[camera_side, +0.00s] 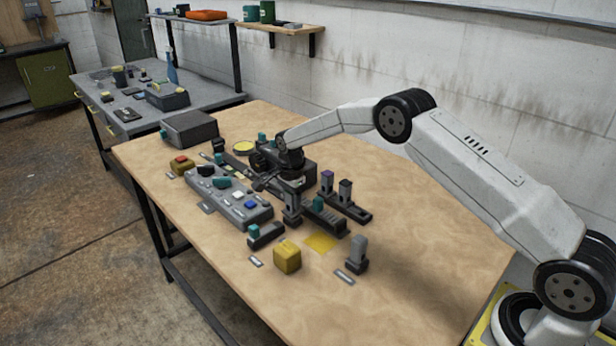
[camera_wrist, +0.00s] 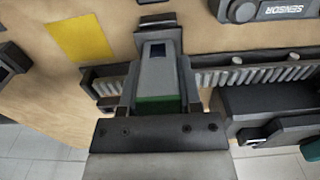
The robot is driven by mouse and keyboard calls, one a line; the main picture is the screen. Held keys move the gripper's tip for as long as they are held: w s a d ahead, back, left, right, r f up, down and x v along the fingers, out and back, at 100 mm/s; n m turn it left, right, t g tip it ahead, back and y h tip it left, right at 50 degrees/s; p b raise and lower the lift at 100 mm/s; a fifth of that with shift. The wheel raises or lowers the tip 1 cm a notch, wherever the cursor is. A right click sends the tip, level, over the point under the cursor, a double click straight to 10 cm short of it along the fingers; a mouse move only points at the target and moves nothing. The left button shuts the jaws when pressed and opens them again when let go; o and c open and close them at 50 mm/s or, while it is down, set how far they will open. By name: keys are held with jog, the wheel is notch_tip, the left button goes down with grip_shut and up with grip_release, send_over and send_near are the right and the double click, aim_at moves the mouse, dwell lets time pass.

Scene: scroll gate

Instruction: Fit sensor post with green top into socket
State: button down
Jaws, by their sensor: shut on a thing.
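My gripper (camera_side: 291,184) points down over the dark toothed rail (camera_side: 322,216) in the middle of the table. It is shut on a grey post (camera_side: 292,208). In the wrist view the post (camera_wrist: 158,70) has a green top (camera_wrist: 158,104) close to my palm and a dark window at its far end. The post stands in line with the rail (camera_wrist: 250,76), which runs out on both sides of it. My gripper hides part of the post. I cannot tell whether its foot touches the rail or sits in a socket.
A grey button panel (camera_side: 235,200) lies left of the rail. Two posts stand in a dark rack (camera_side: 352,212) to its right. A yellow block (camera_side: 287,257), a yellow patch (camera_side: 321,242) and a grey post (camera_side: 358,250) are in front. The table's right side is clear.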

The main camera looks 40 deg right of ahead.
jog(key=shift+f, duration=0.75)
dwell(0.6)
grip_release()
dwell(0.3)
jog(key=shift+r, duration=0.1)
jog(key=shift+r, duration=3.4)
